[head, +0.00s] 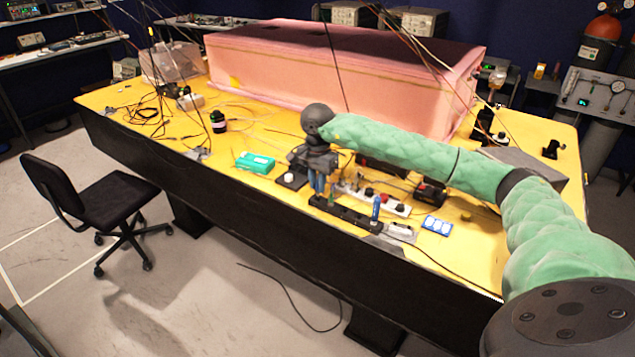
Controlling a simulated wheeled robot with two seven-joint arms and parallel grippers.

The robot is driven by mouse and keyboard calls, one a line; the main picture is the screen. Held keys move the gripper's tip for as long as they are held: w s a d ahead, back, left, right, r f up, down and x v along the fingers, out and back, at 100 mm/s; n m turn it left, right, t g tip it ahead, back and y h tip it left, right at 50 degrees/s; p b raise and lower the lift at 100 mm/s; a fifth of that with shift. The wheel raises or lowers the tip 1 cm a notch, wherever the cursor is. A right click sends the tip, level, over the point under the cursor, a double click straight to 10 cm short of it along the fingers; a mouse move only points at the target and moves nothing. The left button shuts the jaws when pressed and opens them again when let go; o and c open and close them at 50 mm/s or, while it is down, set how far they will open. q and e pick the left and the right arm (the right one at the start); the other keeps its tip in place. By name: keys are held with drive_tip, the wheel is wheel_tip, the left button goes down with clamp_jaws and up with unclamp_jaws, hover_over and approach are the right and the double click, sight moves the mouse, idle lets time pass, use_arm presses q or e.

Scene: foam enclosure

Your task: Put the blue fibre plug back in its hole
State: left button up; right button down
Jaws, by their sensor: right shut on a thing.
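My right gripper (318,186) is low over the front part of the yellow table, at the left end of a long black block (345,214). It is shut on a slim blue thing, which looks like the blue fibre plug (320,183); the fingers hide part of it. Its lower end is too small to tell whether it touches the block. A green piece (331,201) shows on the block near the fingers. Another blue upright piece (376,208) stands at the block's right end. The holes are too small to make out. My left gripper is not in view.
A white strip with dark knobs (372,198) lies behind the block. A green box (255,162) and a dark bottle (218,122) are to the left. A blue-and-white piece (437,225) lies to the right. A large pink foam enclosure (335,85) stands behind. Loose cables cross the table.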

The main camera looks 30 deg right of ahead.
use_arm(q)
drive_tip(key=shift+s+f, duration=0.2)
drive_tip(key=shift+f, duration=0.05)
use_arm(e)
drive_tip(key=shift+f, duration=0.25)
use_arm(q)
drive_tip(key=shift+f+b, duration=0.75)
drive_tip(key=shift+b, duration=0.2)
use_arm(e)
drive_tip(key=shift+f, duration=0.95)
drive_tip(key=c, duration=1.3)
unclamp_jaws()
drive_tip(key=shift+r, duration=0.25)
use_arm(q)
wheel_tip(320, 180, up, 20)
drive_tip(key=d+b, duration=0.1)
drive_tip(key=b, duration=0.1)
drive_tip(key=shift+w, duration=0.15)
use_arm(e)
wheel_tip(320, 180, up, 7)
drive_tip(key=shift+r, duration=0.15)
